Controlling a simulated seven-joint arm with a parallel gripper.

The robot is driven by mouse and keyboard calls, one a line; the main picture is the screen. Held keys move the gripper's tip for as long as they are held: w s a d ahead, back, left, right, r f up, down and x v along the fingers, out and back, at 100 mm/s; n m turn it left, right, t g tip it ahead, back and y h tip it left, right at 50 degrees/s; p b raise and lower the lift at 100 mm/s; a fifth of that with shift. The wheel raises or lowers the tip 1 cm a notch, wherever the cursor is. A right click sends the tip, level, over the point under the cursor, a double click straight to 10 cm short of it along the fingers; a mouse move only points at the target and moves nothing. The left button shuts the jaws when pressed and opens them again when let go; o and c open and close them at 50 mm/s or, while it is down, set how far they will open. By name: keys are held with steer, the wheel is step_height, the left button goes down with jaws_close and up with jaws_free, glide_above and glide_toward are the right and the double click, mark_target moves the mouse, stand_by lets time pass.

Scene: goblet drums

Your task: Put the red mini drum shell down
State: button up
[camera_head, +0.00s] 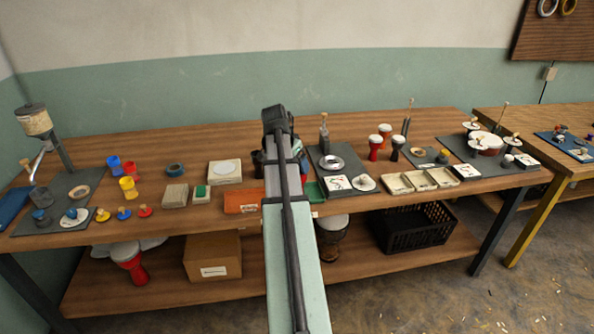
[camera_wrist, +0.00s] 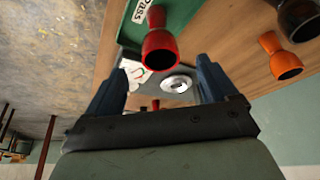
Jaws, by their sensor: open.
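The red mini drum shell (camera_wrist: 160,48) shows in the wrist view, just beyond my fingertips and roughly in line with the gap between them. It appears to stand on the green tray (camera_wrist: 185,22) with the "Pass" label (camera_wrist: 142,10). My gripper (camera_wrist: 160,74) is open, with one dark blue finger on each side and clear space between each finger and the shell. In the head view part of the green tray (camera_head: 313,190) shows right of my arm. My arm hides my gripper there, and I cannot make out the red mini shell for certain.
In the wrist view an orange shell (camera_wrist: 280,58) and a dark shell (camera_wrist: 298,18) stand to the right. In the head view an orange-red tray (camera_head: 242,201) lies left of my arm, and a grey mat (camera_head: 345,152) with a metal ring (camera_head: 331,162) lies right.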

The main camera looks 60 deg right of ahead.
steer(key=shift+v, duration=1.85)
